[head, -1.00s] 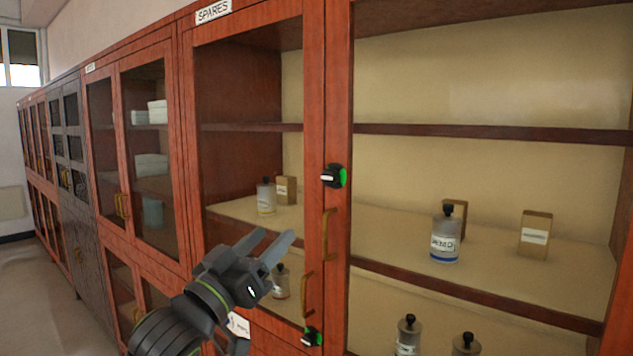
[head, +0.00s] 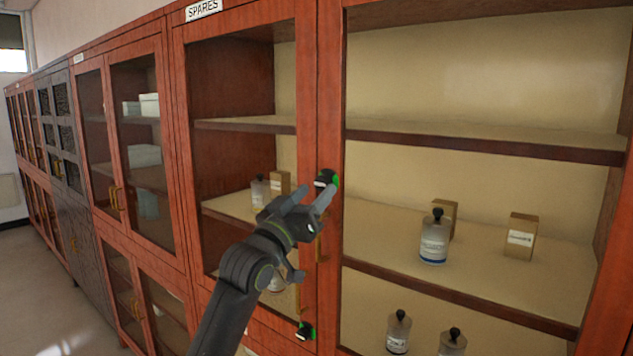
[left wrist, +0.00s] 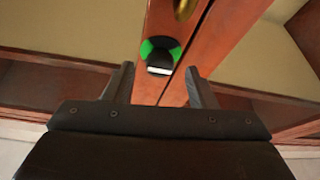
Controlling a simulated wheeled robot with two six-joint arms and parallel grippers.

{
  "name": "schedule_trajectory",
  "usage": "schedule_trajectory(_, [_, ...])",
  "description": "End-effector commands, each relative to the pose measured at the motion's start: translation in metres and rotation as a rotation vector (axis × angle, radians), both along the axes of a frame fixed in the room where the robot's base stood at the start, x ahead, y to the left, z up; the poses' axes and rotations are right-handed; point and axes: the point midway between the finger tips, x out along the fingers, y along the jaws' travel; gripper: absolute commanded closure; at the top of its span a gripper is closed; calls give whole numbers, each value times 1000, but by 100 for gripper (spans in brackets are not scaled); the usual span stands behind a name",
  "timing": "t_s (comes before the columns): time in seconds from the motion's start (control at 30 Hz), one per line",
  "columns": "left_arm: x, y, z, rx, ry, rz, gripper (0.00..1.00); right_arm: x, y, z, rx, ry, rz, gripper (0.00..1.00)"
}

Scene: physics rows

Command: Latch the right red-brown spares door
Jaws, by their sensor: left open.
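The spares cabinet is red-brown with glazed fronts; the right spares door's upright (head: 332,100) meets the left door (head: 306,100) at the middle seam. A black latch knob with green beside it (head: 326,178) sits at that seam. My left gripper (head: 313,199) is open and empty just below and in front of the knob, overlapping it slightly. In the left wrist view the knob (left wrist: 160,57) shows between and beyond the two open fingers (left wrist: 160,88); I cannot tell whether they touch it. A brass handle (head: 321,245) is partly hidden by my gripper. My right gripper is out of view.
A second black and green latch (head: 305,331) is lower on the seam. Bottles (head: 434,240) and small boxes (head: 521,238) stand on the shelves to the right. More cabinets (head: 140,150) run along the wall to the left, with clear floor (head: 50,290) beside them.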

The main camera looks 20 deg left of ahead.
Motion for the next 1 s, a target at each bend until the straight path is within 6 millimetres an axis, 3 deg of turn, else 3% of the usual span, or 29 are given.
schedule_trajectory(0.2, [14,-4,7,-1,0,0,49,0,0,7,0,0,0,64])
schedule_trajectory(0.53, [16,-5,6,0,0,0,50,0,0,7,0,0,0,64])
schedule_trajectory(0.87, [16,-4,6,0,0,0,93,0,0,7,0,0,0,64])
schedule_trajectory(1.0, [16,-4,6,4,-1,1,93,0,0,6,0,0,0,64])
